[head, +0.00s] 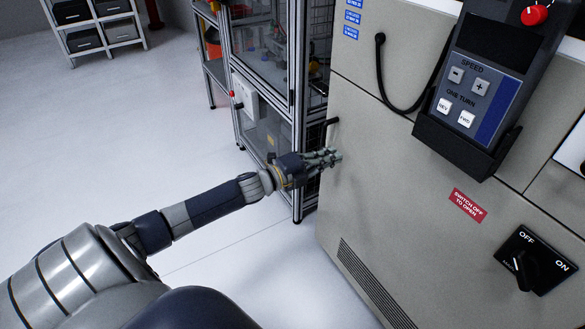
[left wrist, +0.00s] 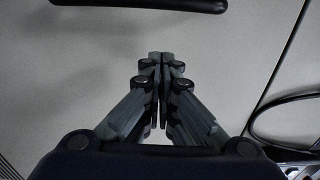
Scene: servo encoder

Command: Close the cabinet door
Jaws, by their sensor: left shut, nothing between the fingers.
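The cabinet door (head: 390,190) is a large beige-grey panel on the right of the head view, with a vent at its lower left. A black handle (head: 331,122) sits at its left edge; a black bar that looks like this handle shows at the top of the left wrist view (left wrist: 140,3). My left gripper (head: 338,156) is shut and empty, just below the handle and close to the door's left edge. Its fingers meet in the left wrist view (left wrist: 160,60), in front of the panel. I cannot tell whether they touch it. My right gripper is not in view.
A control pendant (head: 475,85) with a black cable hangs on the cabinet. A rotary OFF/ON switch (head: 525,262) is at lower right. A metal-framed machine enclosure (head: 265,90) stands behind my left gripper. A shelf with bins (head: 95,25) is far left; the floor between is clear.

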